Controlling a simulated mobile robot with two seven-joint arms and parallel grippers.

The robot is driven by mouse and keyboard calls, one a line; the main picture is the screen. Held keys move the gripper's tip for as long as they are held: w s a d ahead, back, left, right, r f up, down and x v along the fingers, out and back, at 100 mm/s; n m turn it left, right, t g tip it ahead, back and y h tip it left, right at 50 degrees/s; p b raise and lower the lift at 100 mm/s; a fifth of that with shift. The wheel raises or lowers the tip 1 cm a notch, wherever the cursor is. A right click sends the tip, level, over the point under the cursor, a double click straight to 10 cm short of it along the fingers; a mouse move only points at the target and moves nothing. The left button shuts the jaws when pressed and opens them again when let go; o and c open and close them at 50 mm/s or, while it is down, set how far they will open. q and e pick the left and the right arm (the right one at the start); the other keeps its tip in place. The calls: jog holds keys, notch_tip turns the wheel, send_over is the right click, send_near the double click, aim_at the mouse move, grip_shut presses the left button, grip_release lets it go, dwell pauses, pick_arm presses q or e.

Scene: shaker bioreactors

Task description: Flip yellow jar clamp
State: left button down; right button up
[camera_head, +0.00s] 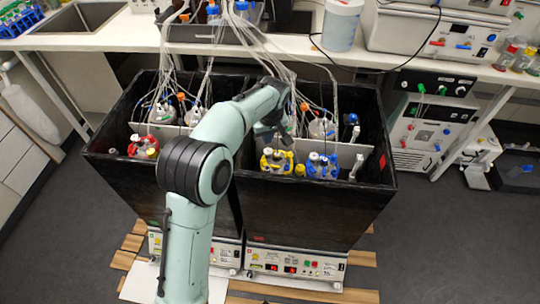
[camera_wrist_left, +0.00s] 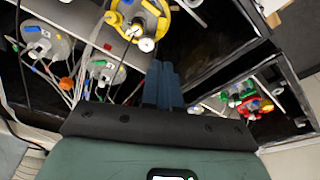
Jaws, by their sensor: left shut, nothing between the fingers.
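The jar with the yellow clamp ring (camera_head: 276,163) sits at the front of the right black box, just left of a blue-topped jar. In the left wrist view the yellow clamp ring (camera_wrist_left: 152,28) shows at the top, partly cut off by the frame edge. My left gripper (camera_head: 284,140) is above and just behind the yellow jar in the head view. In the wrist view its dark fingers (camera_wrist_left: 163,70) are together and empty, below and beside the ring with a visible gap. My right gripper is not in view.
A red-clamped jar (camera_head: 143,147) stands in the left black box. A blue-topped jar (camera_head: 322,165) is close on the right. Many tubes run from the bench (camera_head: 110,36) down into the boxes. The box walls (camera_head: 320,210) rise around the jars.

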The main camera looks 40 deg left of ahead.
pick_arm(q)
jog(key=b, duration=0.1)
send_near(266, 164)
jog(key=x, duration=0.5)
jog(key=shift+a, duration=0.25)
jog(key=shift+f, duration=0.55)
jog(key=shift+d, duration=0.1)
